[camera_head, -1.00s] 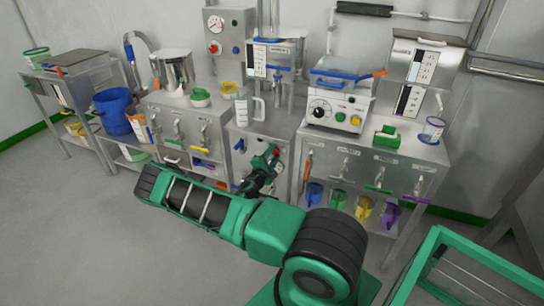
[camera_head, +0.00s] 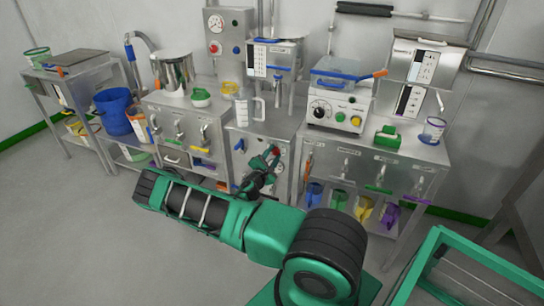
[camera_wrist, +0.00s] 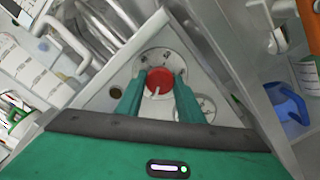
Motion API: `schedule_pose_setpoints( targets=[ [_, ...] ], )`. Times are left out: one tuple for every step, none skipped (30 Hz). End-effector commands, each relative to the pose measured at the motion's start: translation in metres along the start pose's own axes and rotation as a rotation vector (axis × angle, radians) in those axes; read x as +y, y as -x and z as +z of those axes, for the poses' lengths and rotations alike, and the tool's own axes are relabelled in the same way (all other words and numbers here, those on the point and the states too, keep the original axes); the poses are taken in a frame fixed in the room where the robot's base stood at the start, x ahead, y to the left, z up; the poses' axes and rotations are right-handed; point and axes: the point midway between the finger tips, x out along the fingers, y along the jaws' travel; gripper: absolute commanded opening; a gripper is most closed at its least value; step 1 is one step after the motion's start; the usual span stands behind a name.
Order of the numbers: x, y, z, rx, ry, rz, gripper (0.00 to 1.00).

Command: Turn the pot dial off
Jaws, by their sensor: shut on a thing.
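The pot dial (camera_wrist: 159,82) is a red round knob on a pale round plate with marks around it, on a steel panel. A white pointer line shows on the knob, running toward its lower edge in the wrist view. I cannot read the marks. My gripper (camera_wrist: 160,90) is shut on the dial, one green finger on each side. In the head view my gripper (camera_head: 268,165) is at the front of the middle steel cabinet (camera_head: 245,140), and the red dial (camera_head: 275,150) shows just past it. A second small gauge or dial (camera_wrist: 207,105) is partly hidden behind the right finger.
A clear measuring jug (camera_head: 244,108) stands on the cabinet above. The floor at left is clear.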

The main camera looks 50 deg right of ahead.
Motion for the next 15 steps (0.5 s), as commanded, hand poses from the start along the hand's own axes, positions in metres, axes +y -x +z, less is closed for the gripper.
schedule_pose_setpoints(
  targets=[
    [0.0,0.0017,-0.005,0.01,-0.003,0.0,0.12],
    [0.0,0.0017,-0.005,0.01,-0.003,0.0,0.39],
    [0.0001,0.0016,-0.0048,0.01,-0.003,0.0,0.48],
    [0.0001,0.0014,-0.0044,0.009,-0.002,0.0,0.53],
    [0.0,0.0013,-0.0039,0.008,-0.002,0.0,0.53],
    [0.0,0.0011,-0.0032,0.007,-0.002,0.0,0.53],
    [0.0,0.0009,-0.0028,0.006,-0.002,0.0,0.53],
    [-0.0001,0.0008,-0.0025,0.005,-0.002,0.0,0.53],
    [-0.0001,0.0007,-0.0021,0.005,-0.002,0.0,0.53],
    [-0.0001,0.0006,-0.0018,0.004,-0.001,0.0,0.53],
    [-0.0002,0.0005,-0.0015,0.003,-0.001,0.0,0.53],
    [-0.0002,0.0007,-0.0013,0.003,-0.001,0.0,0.53],
    [-0.0002,0.0012,-0.0012,0.003,-0.001,0.0,0.53],
    [-0.0001,0.0023,-0.0012,0.003,-0.001,0.0,0.53],
    [0.0,0.0046,-0.0012,0.003,-0.001,-0.001,0.53]
  ],
)
